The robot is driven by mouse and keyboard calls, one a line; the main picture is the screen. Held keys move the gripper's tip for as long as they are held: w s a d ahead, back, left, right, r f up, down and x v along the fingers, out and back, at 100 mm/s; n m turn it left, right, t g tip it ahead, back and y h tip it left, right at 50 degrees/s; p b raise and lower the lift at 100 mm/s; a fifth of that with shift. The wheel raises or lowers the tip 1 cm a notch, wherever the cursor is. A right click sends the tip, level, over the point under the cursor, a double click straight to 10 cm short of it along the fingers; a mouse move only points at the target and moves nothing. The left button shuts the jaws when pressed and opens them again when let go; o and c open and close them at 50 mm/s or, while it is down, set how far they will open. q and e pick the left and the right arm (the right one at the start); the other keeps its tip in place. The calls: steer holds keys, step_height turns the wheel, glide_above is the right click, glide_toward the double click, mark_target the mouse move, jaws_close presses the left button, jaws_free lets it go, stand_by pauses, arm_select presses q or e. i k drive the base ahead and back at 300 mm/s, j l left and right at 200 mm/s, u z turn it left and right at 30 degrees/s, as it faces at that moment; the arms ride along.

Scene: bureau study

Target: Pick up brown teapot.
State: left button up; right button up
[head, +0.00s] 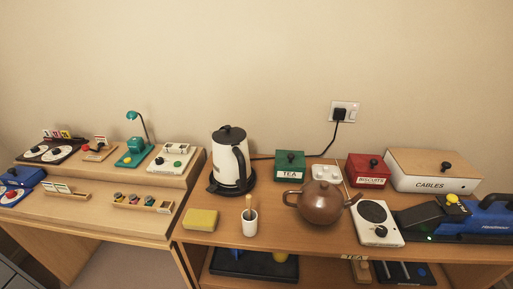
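The brown teapot (320,203) stands upright on the wooden table (283,234), right of the middle in the head view. It is round, with a knob on its lid. One loop-like part sticks out at its left and a narrow part at its right, close to the white hotplate. Neither of my grippers is in view, and nothing touches the teapot from above.
A white kettle (231,163), white cup (250,222) and yellow sponge (200,219) stand left of the teapot. Behind it are a green tea box (289,167), a white tray (325,174) and a red biscuits box (368,171). A white hotplate (377,224) stands close right.

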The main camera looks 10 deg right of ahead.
mark_target(321, 202)
steer(key=k+l+z, duration=0.1)
steer(key=l+z, duration=0.25)
steer(key=l, duration=0.5)
steer(key=l+z, duration=0.35)
steer(key=l, duration=0.45)
